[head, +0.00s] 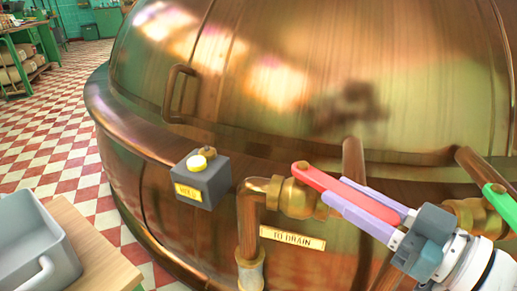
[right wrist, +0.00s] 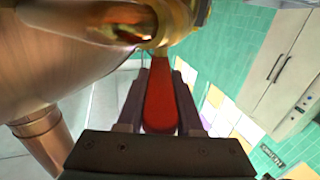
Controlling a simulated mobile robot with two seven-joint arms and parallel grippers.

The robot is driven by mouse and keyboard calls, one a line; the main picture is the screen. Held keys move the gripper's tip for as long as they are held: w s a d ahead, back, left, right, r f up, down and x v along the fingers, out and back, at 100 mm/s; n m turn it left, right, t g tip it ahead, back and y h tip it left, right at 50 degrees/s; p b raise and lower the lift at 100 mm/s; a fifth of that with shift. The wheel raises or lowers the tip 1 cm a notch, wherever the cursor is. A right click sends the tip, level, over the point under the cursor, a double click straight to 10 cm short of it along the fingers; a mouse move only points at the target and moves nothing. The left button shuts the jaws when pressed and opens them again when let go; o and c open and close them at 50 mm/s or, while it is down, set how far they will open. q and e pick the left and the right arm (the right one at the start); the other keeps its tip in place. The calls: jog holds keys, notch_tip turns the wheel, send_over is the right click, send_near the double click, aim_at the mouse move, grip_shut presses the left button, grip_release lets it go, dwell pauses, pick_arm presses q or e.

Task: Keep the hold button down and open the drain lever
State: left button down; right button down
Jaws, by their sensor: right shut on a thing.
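A grey box with a yellow HOLD label (head: 188,191) sits on the kettle's rim. Its button (head: 197,162) is pale and yellow-edged on top, and nothing touches it. The red drain lever (head: 312,176) is on a brass valve (head: 276,190) above a TO DRAIN plate (head: 292,238). My right gripper (head: 332,191) is shut on the red lever, its lavender fingers along both sides. The right wrist view shows the lever (right wrist: 160,98) between the fingers, with its far end at the brass valve. My left gripper is not in view.
The large copper kettle (head: 300,70) fills the middle, with a handle (head: 180,93) on its side. A second valve with a green lever (head: 499,202) is at the right edge. A grey tray (head: 28,235) stands on a wooden top (head: 90,252) at lower left. Checkered floor is free at left.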

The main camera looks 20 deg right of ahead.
jog(key=c, duration=0.6)
grip_release()
jog(key=shift+o, duration=0.2)
jog(key=p+v, duration=0.1)
jog(key=v, duration=0.9)
jog(key=shift+c, duration=0.2)
